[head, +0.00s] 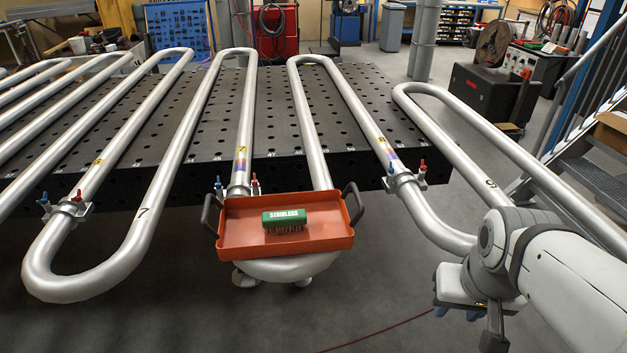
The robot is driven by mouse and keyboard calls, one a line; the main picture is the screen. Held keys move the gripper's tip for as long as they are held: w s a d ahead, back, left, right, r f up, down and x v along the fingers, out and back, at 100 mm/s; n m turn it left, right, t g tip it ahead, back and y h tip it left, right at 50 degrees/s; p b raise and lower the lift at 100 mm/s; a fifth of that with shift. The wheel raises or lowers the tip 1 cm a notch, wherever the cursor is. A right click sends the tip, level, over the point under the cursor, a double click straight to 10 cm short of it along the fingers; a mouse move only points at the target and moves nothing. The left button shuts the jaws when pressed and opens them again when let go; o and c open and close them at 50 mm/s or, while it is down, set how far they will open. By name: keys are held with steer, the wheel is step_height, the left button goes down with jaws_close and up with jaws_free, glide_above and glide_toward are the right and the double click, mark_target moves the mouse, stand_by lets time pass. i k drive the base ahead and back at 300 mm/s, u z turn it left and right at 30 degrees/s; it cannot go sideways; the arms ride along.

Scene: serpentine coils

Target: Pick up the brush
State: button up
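The brush (284,219) has a green block with white lettering that reads like "STAINLESS" and brown bristles pointing down. It lies in the orange tray (236,245), near its middle, with its long side running left to right. The tray has dark handles at both ends and sits over the bend of a steel coil. My gripper (456,313) is at the lower right, to the right of the tray and apart from it. Its blue fingertips point down with a gap between them, and nothing shows in it. Part of it is hidden behind my arm.
Steel serpentine tubes (144,190) run across a dark perforated table (290,120), held by clamps with red and blue handles. A tube bend (441,236) passes between the tray and my arm. Stairs (590,170) stand at the right. A red cable lies on the open floor (390,290).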

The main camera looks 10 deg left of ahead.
mark_target(285, 219)
steer(key=z, duration=0.2)
steer(key=k, duration=0.15)
steer(key=u, duration=0.9)
steer(key=i, duration=0.55)
steer(key=u, duration=0.4)
